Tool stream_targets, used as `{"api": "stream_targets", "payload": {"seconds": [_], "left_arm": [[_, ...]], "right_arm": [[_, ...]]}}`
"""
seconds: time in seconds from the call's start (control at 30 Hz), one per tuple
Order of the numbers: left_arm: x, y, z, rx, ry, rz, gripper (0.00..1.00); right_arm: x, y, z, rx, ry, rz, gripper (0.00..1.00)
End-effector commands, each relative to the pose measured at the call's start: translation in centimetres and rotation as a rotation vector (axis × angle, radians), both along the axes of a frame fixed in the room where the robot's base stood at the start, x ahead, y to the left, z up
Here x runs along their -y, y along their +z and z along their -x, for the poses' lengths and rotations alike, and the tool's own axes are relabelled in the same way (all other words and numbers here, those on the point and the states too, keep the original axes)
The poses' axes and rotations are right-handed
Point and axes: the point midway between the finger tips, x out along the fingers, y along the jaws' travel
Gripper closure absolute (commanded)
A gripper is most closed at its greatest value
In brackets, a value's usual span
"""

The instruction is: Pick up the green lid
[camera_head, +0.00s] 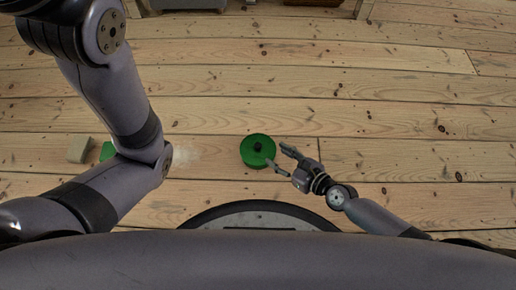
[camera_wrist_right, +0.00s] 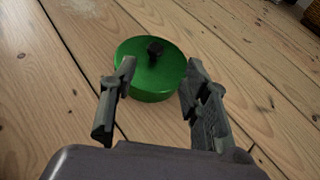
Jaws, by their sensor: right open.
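The green lid (camera_head: 257,151) is round with a black knob on top and lies on the floorboards near the middle of the head view. It also shows in the right wrist view (camera_wrist_right: 150,70), just beyond the fingertips. My right gripper (camera_head: 284,159) is open and empty, at the lid's right side, its fingers pointing toward it. In the right wrist view the two fingers (camera_wrist_right: 158,82) are spread, with the lid's near rim between or just ahead of them. I cannot tell whether they touch it.
Furniture (camera_head: 315,5) stands at the top edge. The floor right of the lid is clear beyond my right arm.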

Motion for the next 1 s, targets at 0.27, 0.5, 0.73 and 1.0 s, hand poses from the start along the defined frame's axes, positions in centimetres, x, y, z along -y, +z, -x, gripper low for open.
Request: {"api": "stream_targets", "payload": {"seconds": [0.27,0.5,0.73,1.0], "left_arm": [[0.0,-0.5,0.0,-0.001,0.000,0.000,0.60],[0.0,-1.5,0.0,0.000,0.000,-0.001,0.60],[0.0,-1.9,0.0,0.000,0.000,-0.001,0.60],[0.0,-1.9,0.0,-0.001,0.001,-0.001,0.60]], "right_arm": [[-1.8,-1.1,-1.7,0.001,0.000,0.000,0.57],[-4.4,-2.6,-3.4,0.002,-0.001,-0.001,0.57],[-5.3,-3.1,-4.5,0.001,0.000,0.002,0.57],[-5.3,-3.1,-4.5,0.001,0.000,0.002,0.63]]}}
